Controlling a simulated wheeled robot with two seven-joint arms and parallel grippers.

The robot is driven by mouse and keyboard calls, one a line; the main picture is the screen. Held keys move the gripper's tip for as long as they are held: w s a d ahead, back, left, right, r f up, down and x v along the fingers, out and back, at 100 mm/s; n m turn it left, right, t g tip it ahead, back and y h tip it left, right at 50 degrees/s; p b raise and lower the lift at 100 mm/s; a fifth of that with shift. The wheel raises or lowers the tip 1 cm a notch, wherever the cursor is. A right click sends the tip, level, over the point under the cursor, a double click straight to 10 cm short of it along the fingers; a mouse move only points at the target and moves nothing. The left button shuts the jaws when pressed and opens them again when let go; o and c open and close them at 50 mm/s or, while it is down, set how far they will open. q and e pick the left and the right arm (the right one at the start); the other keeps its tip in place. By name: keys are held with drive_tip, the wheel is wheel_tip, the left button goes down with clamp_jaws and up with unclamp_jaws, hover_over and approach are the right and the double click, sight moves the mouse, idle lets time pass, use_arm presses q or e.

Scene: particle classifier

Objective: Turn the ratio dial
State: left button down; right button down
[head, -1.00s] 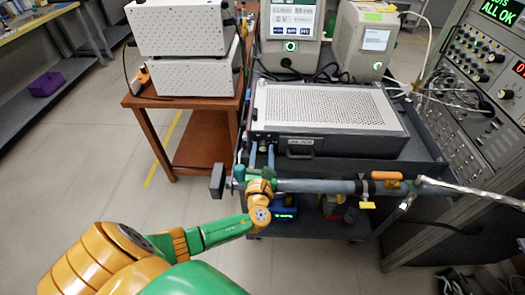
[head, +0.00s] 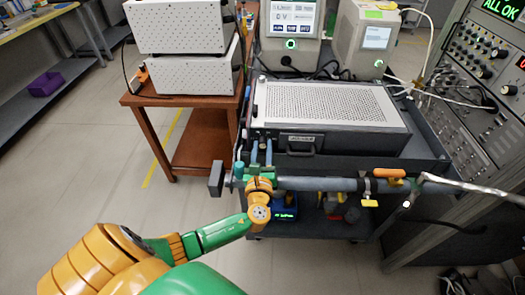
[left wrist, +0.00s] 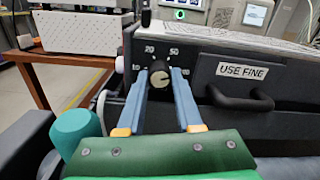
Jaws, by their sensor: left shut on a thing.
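The ratio dial (left wrist: 159,79) is a round knob with a pale pointer mark on a dark panel in the left wrist view. Printed numbers, including 20 and 50, stand around it. My left gripper (left wrist: 162,76) has its two blue-grey fingers on either side of the dial and is shut on it. In the head view the left gripper (head: 261,153) reaches the front left of the grey classifier box (head: 410,145); the dial is too small to make out there. My right gripper is not in view.
A black handle (left wrist: 240,99) under a "USE FINE" label sits right of the dial. A horizontal bar (head: 320,184) runs along the cart's front, close to my left wrist. A brown table (head: 200,135) stands at left; open floor lies in front of it.

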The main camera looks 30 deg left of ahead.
use_arm(q)
drive_tip(key=n+b, duration=0.2)
drive_tip(key=n, duration=0.2)
drive_tip(key=shift+f+n, duration=0.1)
drive_tip(key=shift+n, duration=0.2)
drive_tip(key=n+b, duration=0.3)
drive_tip(key=n, duration=0.2)
drive_tip(key=n+b, duration=0.3)
drive_tip(key=n, duration=0.3)
drive_tip(key=shift+r+n+b, duration=0.15)
drive_tip(key=shift+n+b, duration=0.4)
drive_tip(key=shift+n, duration=0.45)
drive_tip(key=shift+r+n+b, duration=0.1)
drive_tip(key=shift+n+b, duration=0.45)
drive_tip(key=shift+n, duration=0.45)
drive_tip(key=shift+r, duration=0.1)
drive_tip(key=c, duration=0.8)
unclamp_jaws()
drive_tip(key=shift+w, duration=0.1)
drive_tip(key=shift+c, duration=0.2)
drive_tip(key=b+v, duration=0.1)
drive_tip(key=v, duration=0.6)
drive_tip(key=shift+d, duration=0.1)
